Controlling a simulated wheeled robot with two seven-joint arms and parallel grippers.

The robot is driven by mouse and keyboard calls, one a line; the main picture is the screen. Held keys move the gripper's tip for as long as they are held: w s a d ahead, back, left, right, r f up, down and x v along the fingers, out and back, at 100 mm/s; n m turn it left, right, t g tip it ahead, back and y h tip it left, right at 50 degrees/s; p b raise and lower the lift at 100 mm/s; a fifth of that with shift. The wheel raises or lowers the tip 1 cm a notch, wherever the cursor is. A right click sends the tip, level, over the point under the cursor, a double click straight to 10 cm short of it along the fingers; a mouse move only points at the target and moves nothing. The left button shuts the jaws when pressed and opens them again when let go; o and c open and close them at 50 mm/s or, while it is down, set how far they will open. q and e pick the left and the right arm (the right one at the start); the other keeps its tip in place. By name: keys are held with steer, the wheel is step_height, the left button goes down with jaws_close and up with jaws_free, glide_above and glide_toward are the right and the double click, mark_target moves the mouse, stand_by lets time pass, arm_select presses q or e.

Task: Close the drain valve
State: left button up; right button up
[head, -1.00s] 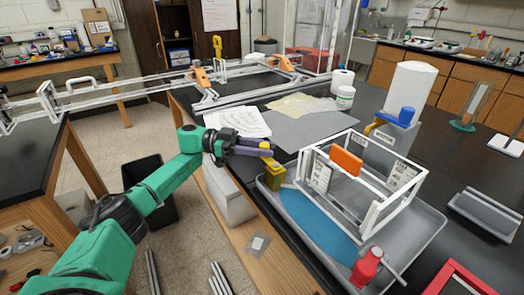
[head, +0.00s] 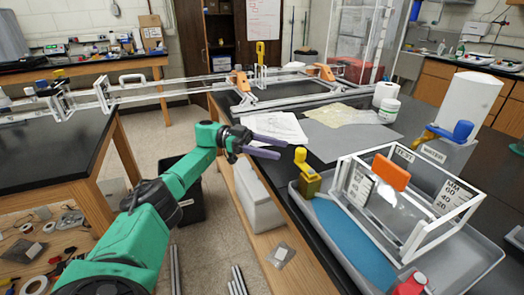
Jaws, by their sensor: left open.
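A brass valve with a yellow handle (head: 305,176) stands at the left corner of the grey tray (head: 463,272). The handle's top end points up. A red valve (head: 410,285) is cut off by the bottom edge, and a valve with a blue handle (head: 461,130) sits by the white tank at the right. Which one is the drain valve I cannot tell from labels. My left gripper (head: 277,148) is open and empty, its purple fingers pointing right toward the yellow handle, with a small gap in the picture. My right gripper is not in view.
A white-framed clear box (head: 425,238) with an orange plate (head: 391,172) stands on the tray. A white frame of rails (head: 170,86) spans the gap between the tables. Papers (head: 275,127) lie behind my gripper.

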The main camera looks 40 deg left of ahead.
arm_select(q)
steer(key=shift+f+b+v, duration=0.2)
steer(key=shift+b+v, duration=0.1)
steer(key=shift+v, duration=0.55)
steer(key=shift+b+v, duration=0.75)
steer(key=shift+v, duration=0.5)
steer(key=shift+s+r, duration=0.1)
